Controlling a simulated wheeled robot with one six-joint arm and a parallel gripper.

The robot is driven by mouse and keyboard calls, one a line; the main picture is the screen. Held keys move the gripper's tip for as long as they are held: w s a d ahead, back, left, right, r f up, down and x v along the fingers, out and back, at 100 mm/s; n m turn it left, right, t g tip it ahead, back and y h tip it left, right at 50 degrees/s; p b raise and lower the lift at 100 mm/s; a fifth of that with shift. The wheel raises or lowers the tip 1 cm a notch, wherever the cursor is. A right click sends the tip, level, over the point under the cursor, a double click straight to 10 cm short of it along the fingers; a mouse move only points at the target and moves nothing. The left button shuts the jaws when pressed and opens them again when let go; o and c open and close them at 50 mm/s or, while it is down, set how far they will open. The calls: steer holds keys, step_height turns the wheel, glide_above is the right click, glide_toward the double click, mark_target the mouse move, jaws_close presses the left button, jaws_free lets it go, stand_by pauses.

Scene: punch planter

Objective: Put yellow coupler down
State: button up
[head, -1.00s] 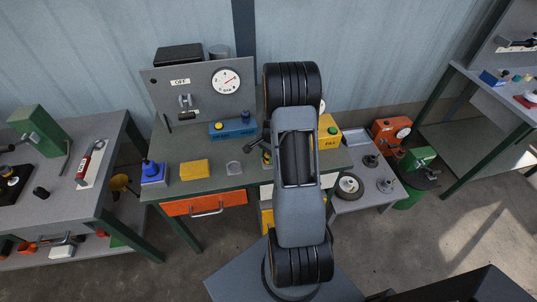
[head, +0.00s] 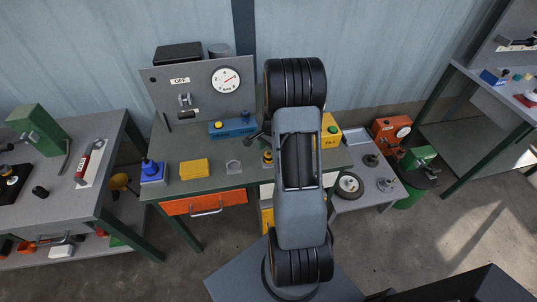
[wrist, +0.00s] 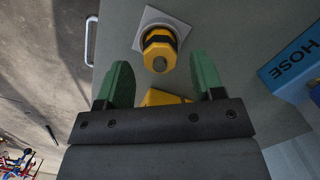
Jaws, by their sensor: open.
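The yellow coupler (wrist: 157,56), with a dark band, stands on the grey-green bench top in the wrist view. It overlaps a pale square plate (wrist: 148,20). The coupler (head: 267,157) also shows in the head view, just left of my arm and near the bench's front. My gripper (wrist: 160,62) is open, its two green fingers apart on either side, with clear gaps to the coupler. Another yellow part (wrist: 162,97) shows low between the fingers, mostly hidden by the gripper body. In the head view my arm hides most of the gripper.
A blue box marked HOSE (wrist: 292,62) lies to the right in the wrist view. In the head view, a yellow block (head: 194,168), a grey square plate (head: 233,168) and a blue device (head: 156,171) stand left of the coupler. A gauge panel (head: 205,88) rises behind.

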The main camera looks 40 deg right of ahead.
steer(key=a+r+n, duration=0.3)
steer(key=a+r, duration=0.1)
steer(key=r, duration=0.9)
steer(key=s+a+r+n+t, duration=0.2)
steer(key=s+a+r+n, duration=0.1)
steer(key=s+a+n, duration=0.3)
steer(key=s+a+r+n+t+h, duration=0.1)
steer(key=s+a+r+n, duration=0.3)
steer(key=a, duration=0.7)
steer(key=s+n+t, duration=0.1)
steer(key=s+n, duration=0.1)
steer(key=n, duration=0.1)
steer(key=shift+s+r+b, duration=0.2)
steer(key=shift+r+b, duration=0.05)
steer(key=shift+b, duration=0.15)
